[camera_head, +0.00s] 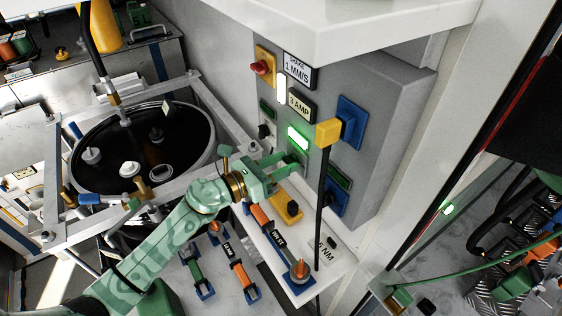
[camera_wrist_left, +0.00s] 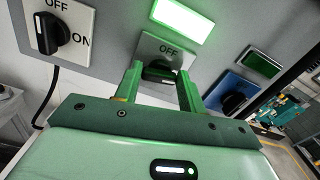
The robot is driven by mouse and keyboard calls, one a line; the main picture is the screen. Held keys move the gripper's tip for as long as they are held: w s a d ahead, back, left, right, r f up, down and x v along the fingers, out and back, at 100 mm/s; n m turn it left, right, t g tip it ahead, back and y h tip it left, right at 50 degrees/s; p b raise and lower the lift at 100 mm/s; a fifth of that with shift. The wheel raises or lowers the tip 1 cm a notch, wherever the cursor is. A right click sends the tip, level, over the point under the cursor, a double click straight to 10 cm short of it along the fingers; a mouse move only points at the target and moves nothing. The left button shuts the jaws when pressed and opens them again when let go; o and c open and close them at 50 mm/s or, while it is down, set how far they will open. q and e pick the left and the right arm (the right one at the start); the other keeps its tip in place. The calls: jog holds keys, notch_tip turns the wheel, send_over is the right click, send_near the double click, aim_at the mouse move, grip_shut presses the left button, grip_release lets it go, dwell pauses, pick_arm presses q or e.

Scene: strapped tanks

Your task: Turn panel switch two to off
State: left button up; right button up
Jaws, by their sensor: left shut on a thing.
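The grey switch panel (camera_head: 370,170) stands at the centre right in the head view. In the wrist view, the middle switch (camera_wrist_left: 160,70) has a dark knob on a light plate marked OFF, under a brightly lit green lamp (camera_wrist_left: 182,18). My left gripper (camera_head: 283,167) is at this switch, and its green fingers (camera_wrist_left: 160,88) are shut on the knob from both sides. The fingers partly hide the knob, so I cannot tell its angle. In the head view, the lit lamp (camera_head: 298,138) shows just above the gripper. My right gripper is not in view.
A neighbouring black knob (camera_wrist_left: 52,34) with OFF and ON marks sits left; another on a blue plate (camera_wrist_left: 232,94) sits right under a dark lamp (camera_wrist_left: 262,65). A yellow plug (camera_head: 328,133) with a hanging black cable is close right of my gripper. A shelf (camera_head: 325,252) lies below.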

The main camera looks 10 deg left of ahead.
pick_arm(q)
jog(key=n+p, duration=0.1)
jog(key=n, duration=0.3)
jog(key=shift+n+p, duration=0.3)
jog(key=shift+p, duration=0.05)
jog(key=n+p, duration=0.1)
jog(key=n, duration=0.2)
jog(key=shift+w+a+n, duration=0.1)
jog(key=shift+n, duration=0.2)
jog(key=n+p, duration=0.2)
jog(key=n, duration=0.3)
jog(key=shift+f, duration=0.15)
jog(key=shift+f+n+p, duration=0.1)
jog(key=shift+n+p, duration=0.55)
jog(key=shift+n, duration=0.55)
jog(key=o, duration=1)
jog(key=shift+a, duration=0.1)
jog(key=shift+b+v, duration=1.45)
jog(key=shift+v, duration=6.7)
